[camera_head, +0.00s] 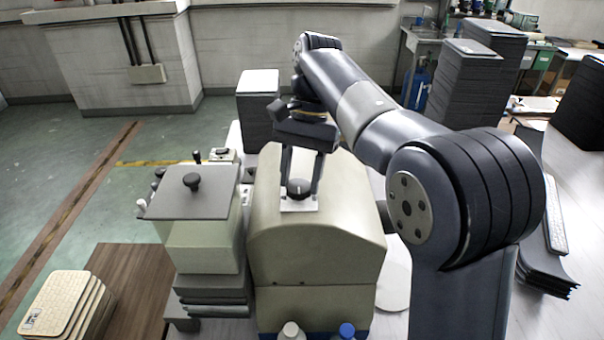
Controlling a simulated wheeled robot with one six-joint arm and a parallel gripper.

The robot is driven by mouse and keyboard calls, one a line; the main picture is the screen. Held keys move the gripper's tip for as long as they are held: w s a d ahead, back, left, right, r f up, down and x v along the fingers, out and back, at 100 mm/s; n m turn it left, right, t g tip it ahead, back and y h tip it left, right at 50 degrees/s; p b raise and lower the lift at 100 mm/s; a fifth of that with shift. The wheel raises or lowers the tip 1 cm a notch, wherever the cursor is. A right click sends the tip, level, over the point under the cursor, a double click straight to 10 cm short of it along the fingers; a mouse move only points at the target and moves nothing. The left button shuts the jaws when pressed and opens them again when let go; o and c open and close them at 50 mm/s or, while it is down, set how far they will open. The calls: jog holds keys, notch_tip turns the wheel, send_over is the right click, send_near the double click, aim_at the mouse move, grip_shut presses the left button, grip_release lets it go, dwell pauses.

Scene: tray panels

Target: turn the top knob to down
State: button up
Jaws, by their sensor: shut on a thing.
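A dark round knob (298,188) sits on a light plate (299,204) on the sloped top of a beige machine housing (320,243). A white mark shows on the knob, but its exact direction is too small to tell. My gripper (301,185) reaches down from above, with one finger on each side of the knob, and is shut on it. The fingers partly cover the knob's sides. Another dark knob (192,181) stands on the grey flat top of a smaller unit to the left.
A dark stack of panels (258,108) stands behind the housing, close to my gripper. Small levers (143,205) line the left unit's edge. A white bottle cap (291,331) and a blue one (346,330) are at the front. Green floor lies open at the left.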

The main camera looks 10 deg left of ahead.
jog(key=shift+a+n+h, duration=0.15)
jog(key=shift+n+h, duration=0.25)
jog(key=shift+n, duration=0.6)
jog(key=shift+f, duration=0.15)
jog(key=o, duration=1)
jog(key=shift+c, duration=0.2)
